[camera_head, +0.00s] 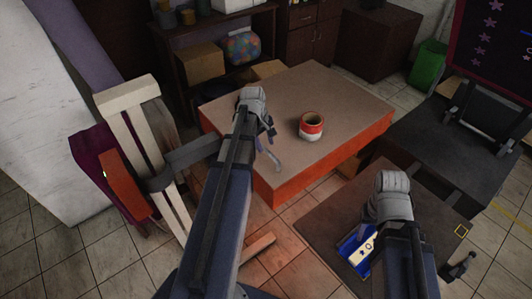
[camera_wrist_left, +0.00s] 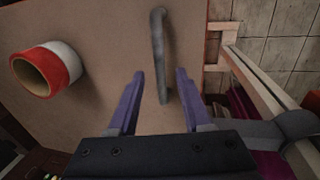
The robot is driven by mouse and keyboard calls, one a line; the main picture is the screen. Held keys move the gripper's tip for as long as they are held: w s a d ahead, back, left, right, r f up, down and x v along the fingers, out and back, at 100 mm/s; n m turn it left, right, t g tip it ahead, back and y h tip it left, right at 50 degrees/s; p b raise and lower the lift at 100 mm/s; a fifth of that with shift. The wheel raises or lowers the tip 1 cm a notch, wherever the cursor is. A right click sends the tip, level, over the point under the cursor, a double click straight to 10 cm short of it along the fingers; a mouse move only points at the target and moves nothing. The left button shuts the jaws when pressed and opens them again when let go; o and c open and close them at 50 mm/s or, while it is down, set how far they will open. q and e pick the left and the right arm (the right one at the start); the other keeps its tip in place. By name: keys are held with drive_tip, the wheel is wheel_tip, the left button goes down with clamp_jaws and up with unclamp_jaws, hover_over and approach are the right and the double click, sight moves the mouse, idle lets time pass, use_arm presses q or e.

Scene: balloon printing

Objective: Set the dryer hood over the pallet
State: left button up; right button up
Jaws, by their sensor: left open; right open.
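A broad tan-topped slab with orange-red sides (camera_head: 340,95) fills the middle of the head view; I cannot tell whether it is the dryer hood or a table. A grey bar handle (camera_head: 268,155) shows near its left edge; it also shows in the left wrist view (camera_wrist_left: 160,55). My left gripper (camera_head: 268,128) is open and empty, its fingers (camera_wrist_left: 160,90) pointing towards the handle, one on each side in the picture. My right gripper (camera_head: 392,195) is over the dark board at the right, its fingertips hidden. I cannot clearly identify the pallet.
A red-and-white roll (camera_head: 311,126) stands on the tan top. A blue item with a white panel (camera_head: 357,250) lies on the dark board (camera_head: 320,215). A wooden frame (camera_head: 130,110) stands at the left. A black table (camera_head: 430,130) is at the right.

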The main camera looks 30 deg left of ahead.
use_arm(q)
drive_tip(key=shift+w+d+f+b, duration=0.15)
drive_tip(key=shift+f+b, duration=0.3)
drive_tip(key=shift+f, duration=0.25)
drive_tip(key=shift+w+a+f+b, duration=0.1)
drive_tip(key=shift+f+b, duration=0.35)
drive_tip(key=shift+f, duration=0.25)
use_arm(e)
wheel_tip(320, 180, down, 3)
drive_tip(key=shift+r, duration=0.15)
use_arm(q)
drive_tip(key=shift+c, duration=0.3)
clamp_jaws()
